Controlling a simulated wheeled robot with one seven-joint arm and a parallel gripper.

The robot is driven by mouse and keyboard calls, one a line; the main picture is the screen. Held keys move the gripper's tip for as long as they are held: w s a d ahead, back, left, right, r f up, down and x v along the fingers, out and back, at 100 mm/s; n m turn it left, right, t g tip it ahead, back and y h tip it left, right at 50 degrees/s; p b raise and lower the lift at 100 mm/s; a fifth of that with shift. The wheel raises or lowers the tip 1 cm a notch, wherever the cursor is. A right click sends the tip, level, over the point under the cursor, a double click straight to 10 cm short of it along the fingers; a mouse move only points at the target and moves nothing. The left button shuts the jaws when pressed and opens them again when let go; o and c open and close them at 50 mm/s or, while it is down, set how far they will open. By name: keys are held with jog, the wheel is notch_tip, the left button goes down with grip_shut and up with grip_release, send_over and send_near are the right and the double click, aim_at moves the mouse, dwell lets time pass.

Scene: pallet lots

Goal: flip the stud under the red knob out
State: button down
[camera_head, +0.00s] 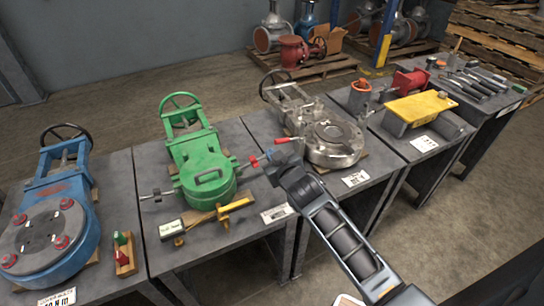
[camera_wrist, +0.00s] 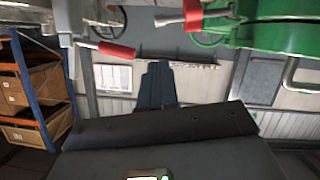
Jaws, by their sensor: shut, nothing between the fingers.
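The green valve (camera_head: 205,168) lies on the second table, with a round lid toward the front. A red knob (camera_head: 254,160) on a thin metal stud sticks out at its right side. In the wrist view the red knob (camera_wrist: 192,14) is at the top, beside the green body (camera_wrist: 270,35). A second red handle (camera_head: 282,141) sits by the silver valve (camera_head: 333,140); it also shows in the wrist view (camera_wrist: 117,51). My gripper (camera_head: 272,163) is shut and empty, close to the green valve's red knob. Its fingers (camera_wrist: 157,70) appear below both red handles in the wrist view, apart from them.
A blue valve (camera_head: 50,235) is on the left table. A yellow plate (camera_head: 420,107) and tools are to the right. Narrow gaps separate the tables.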

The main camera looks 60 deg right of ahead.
jog(key=v, duration=0.8)
jog(key=shift+s+b, duration=0.15)
jog(key=shift+b, duration=0.2)
jog(key=shift+a+f, duration=0.1)
jog(key=s+a+r+n+t+y, duration=0.1)
jog(key=s+a+n+y, duration=0.15)
jog(key=s+a, duration=0.45)
jog(key=s+a+r+n+t+y, duration=0.1)
jog(key=s+a+y, duration=0.25)
jog(key=a, duration=0.55)
jog(key=s+a+r+n+t+y, duration=0.1)
jog(key=s+a+r+y, duration=0.2)
jog(key=s+a+r, duration=0.5)
jog(key=v, duration=0.4)
jog(key=shift+a+r, duration=0.3)
jog(key=shift+a, duration=0.1)
